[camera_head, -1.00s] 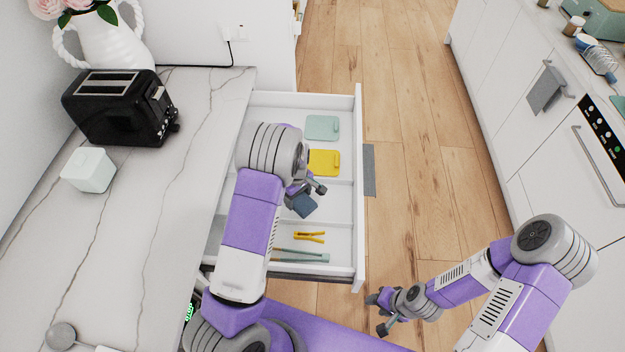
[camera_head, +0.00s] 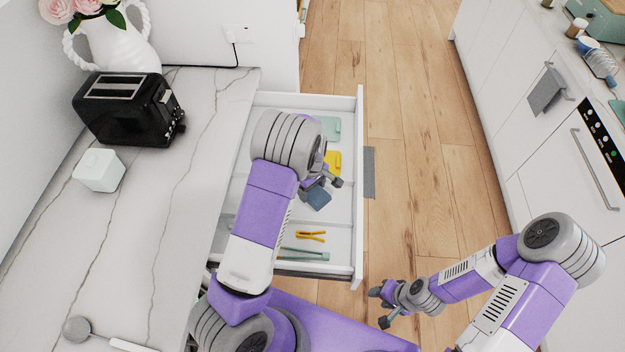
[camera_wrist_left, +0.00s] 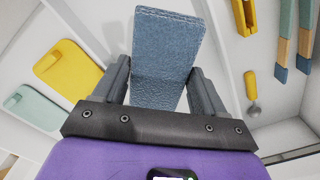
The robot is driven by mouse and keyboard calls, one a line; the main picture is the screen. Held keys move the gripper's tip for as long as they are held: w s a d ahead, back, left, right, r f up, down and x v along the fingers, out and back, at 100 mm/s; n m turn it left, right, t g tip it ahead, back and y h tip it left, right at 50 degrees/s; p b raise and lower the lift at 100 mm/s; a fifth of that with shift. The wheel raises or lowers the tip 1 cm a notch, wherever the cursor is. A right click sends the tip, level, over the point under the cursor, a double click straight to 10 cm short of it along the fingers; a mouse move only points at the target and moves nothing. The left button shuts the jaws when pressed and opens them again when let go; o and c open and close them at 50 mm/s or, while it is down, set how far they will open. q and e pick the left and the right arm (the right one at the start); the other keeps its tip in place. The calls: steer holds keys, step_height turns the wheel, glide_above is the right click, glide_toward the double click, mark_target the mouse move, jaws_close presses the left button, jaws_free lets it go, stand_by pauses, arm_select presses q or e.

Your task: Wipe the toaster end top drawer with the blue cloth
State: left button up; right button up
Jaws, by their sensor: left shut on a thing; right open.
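The top drawer (camera_head: 345,265) beside the toaster (camera_head: 130,110) is pulled open, white, with dividers inside. The blue cloth (camera_head: 318,198) is in my left gripper (camera_head: 325,184), over the drawer's middle compartment. In the left wrist view the cloth (camera_wrist_left: 168,50) stands between the two fingers of the left gripper (camera_wrist_left: 165,88), which are shut on it. I cannot tell whether the cloth touches the drawer floor. My left arm hides part of the drawer's left side. My right gripper (camera_head: 380,305) is open and empty, in front of the drawer over the floor.
In the drawer lie a pale green board (camera_head: 331,128), a yellow board (camera_head: 333,160), yellow tongs (camera_head: 311,236) and teal-handled utensils (camera_head: 305,255). A white canister (camera_head: 98,170) stands on the marble counter. The wooden floor to the right is open.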

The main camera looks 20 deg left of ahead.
arm_select(q)
steer(key=shift+r+p, duration=0.65)
steer(key=shift+r, duration=0.5)
